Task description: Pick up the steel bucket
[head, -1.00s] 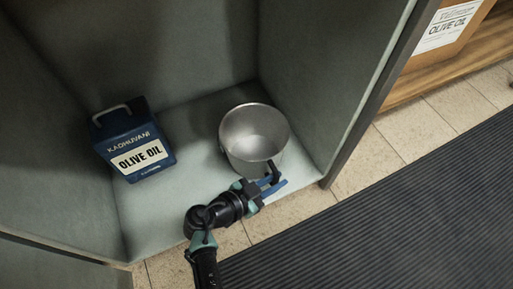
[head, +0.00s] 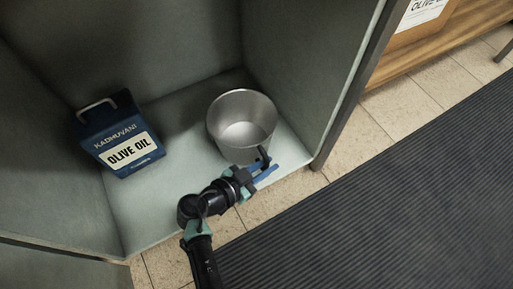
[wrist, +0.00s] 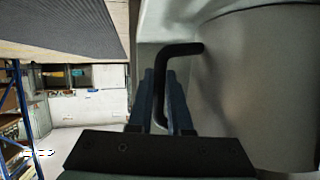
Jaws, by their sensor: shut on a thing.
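The steel bucket (head: 242,122) is a round, open-topped grey metal pail in the cabinet, near its right wall. It looks empty, and its inside bottom shows in the head view. My gripper (head: 264,171) is at the bucket's near side, by a dark handle (head: 264,155). In the wrist view, the bucket's side (wrist: 255,85) fills the right. The black bent handle (wrist: 182,50) runs from the bucket down between my blue fingers (wrist: 167,105), which are shut on it. I cannot tell whether the bucket's base touches the cabinet floor.
A blue olive oil tin (head: 119,134) with a top handle stands left of the bucket, apart from it. Cabinet walls close in behind and on the right, with a dark front edge (head: 340,100). A dark ribbed mat (head: 400,190) lies outside on the tiled floor.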

